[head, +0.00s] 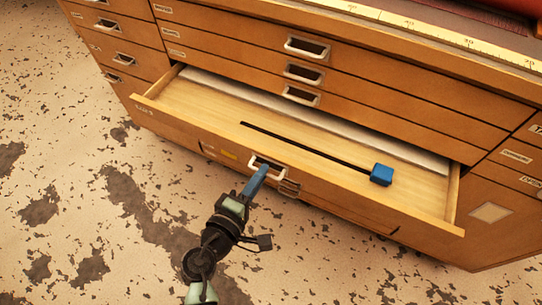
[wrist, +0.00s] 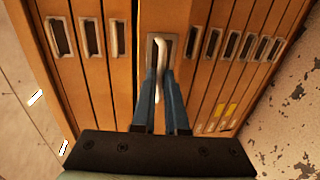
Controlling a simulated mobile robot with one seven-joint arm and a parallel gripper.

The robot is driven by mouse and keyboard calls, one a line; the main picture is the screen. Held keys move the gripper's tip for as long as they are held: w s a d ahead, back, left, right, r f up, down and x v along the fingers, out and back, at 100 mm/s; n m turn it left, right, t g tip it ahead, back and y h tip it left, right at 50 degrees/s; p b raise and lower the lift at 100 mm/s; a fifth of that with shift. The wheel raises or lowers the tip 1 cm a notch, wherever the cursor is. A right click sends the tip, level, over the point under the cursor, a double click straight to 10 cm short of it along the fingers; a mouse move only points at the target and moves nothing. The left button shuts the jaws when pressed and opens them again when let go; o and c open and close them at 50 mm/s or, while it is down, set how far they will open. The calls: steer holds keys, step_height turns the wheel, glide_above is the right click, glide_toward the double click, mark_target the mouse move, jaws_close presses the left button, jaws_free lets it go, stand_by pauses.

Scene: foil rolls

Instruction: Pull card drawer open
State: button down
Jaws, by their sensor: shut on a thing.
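The card drawer (head: 180,101) is a wide, shallow wooden drawer, standing partly out of the cabinet in the head view. Its inside is pale wood, and its front carries a metal handle. My gripper (head: 261,176) is at the middle of that front, with its blue fingers shut on the handle. In the wrist view my gripper (wrist: 161,75) has its fingers on either side of the pale handle bar (wrist: 159,88). The fingertips hide part of the handle in the head view.
A black rod with a blue block (head: 381,174) lies in the drawer. The wooden cabinet (head: 400,85) has several closed drawers with metal pulls above and beside it. A yellow ruler (head: 430,35) lies on its top. The worn floor (head: 90,190) in front is clear.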

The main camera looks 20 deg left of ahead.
steer(key=shift+f+v, duration=0.25)
steer(key=shift+v, duration=0.9)
steer(key=shift+f+v, duration=0.25)
steer(key=shift+v, duration=0.9)
steer(key=c, duration=1)
jaws_free()
steer(key=shift+o, duration=0.2)
steer(key=p+v, duration=0.1)
steer(key=v, duration=1.2)
steer(key=shift+r, duration=0.1)
